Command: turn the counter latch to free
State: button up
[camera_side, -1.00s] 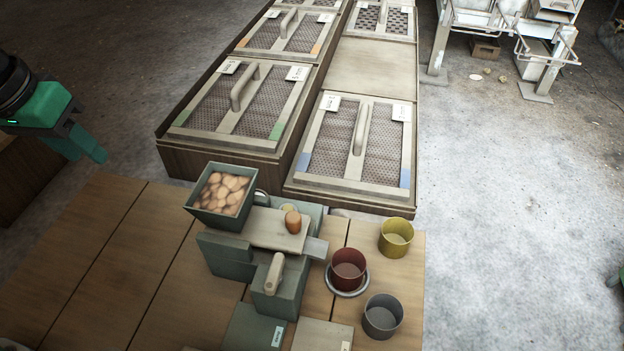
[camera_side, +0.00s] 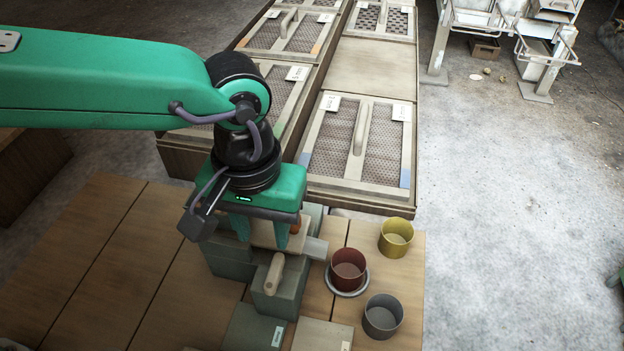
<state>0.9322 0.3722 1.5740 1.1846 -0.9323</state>
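A grey-green counter block (camera_side: 279,296) stands on the wooden table. A cream, rounded lever (camera_side: 274,274), which looks like the latch, lies on top of it and points toward the front of the picture. My gripper (camera_side: 262,234) hangs just behind and above the lever, with its two green fingers apart and nothing seen between them. The fingers are over the cream plate (camera_side: 261,238) behind the block; I cannot tell whether they touch anything. An orange-brown egg-like piece (camera_side: 295,228) shows partly beside the right finger. The bin of brown pieces is hidden behind my gripper.
Right of the block stand a red cup (camera_side: 348,270) on a round plate, a yellow cup (camera_side: 396,238) and a grey cup (camera_side: 382,317). Mesh-topped crates (camera_side: 357,147) stand behind. The table's left side is clear.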

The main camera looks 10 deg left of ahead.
aim_at(274, 270)
jog(key=shift+s+d+f, duration=0.25)
jog(key=shift+d+f, duration=0.05)
jog(key=shift+d, duration=0.25)
jog(key=shift+f, duration=0.1)
jog(key=shift+f, duration=3.8)
jog(key=shift+c, duration=0.5)
grip_shut()
